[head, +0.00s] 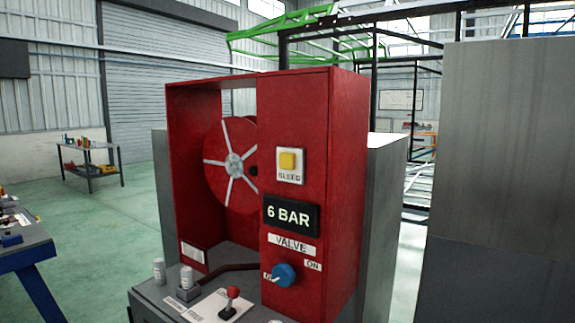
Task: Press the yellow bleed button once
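Neither of my grippers shows in the head view, and nothing covers the button.
A hose reel (232,165) sits in the cabinet's open left bay. A red-topped lever (232,296) and small cylinders (187,277) stand on the grey ledge in front. A blue-legged table (28,248) is at left. Grey blocks (500,180) stand at right.

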